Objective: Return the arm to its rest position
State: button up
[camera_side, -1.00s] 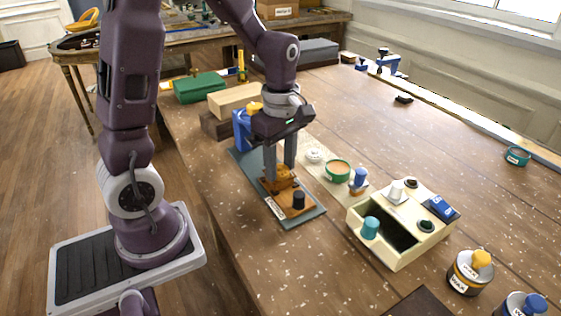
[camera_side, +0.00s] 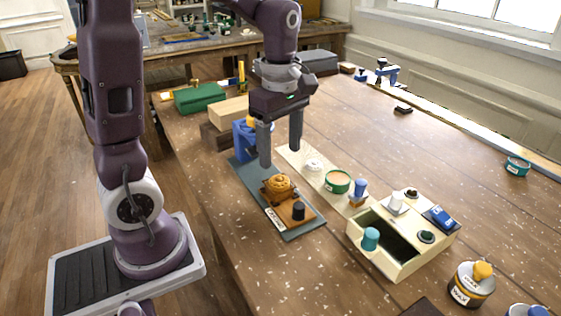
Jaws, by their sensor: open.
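My gripper (camera_side: 280,158) is open and empty. Its two fingers point down above the grey-blue mat (camera_side: 300,232). A carved golden-brown round piece (camera_side: 278,186) sits below the fingertips on a wooden block at the mat's middle, apart from the fingers. A dark knob (camera_side: 298,211) stands on the wooden board in front of it. My arm reaches over the bench from the left.
A cream box (camera_side: 398,268) with a teal knob, white piece and blue item stands to the right. A green tub (camera_side: 337,181) and blue-topped tool (camera_side: 359,192) are nearby. A wax tin (camera_side: 470,286) is front right. The right-hand bench is mostly clear.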

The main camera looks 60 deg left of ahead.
jog(key=shift+r, duration=0.1)
jog(key=s+d+r+m+t, duration=0.2)
jog(key=s+m, duration=0.4)
jog(key=m, duration=0.4)
jog(key=s+d+r+m+t, duration=0.3)
jog(key=s+m, duration=0.4)
jog(key=m, duration=0.4)
jog(key=d+r, duration=0.1)
jog(key=d, duration=0.1)
jog(key=shift+s+d+t, duration=0.25)
jog(key=shift+d+t, duration=0.05)
jog(key=shift+d, duration=0.1)
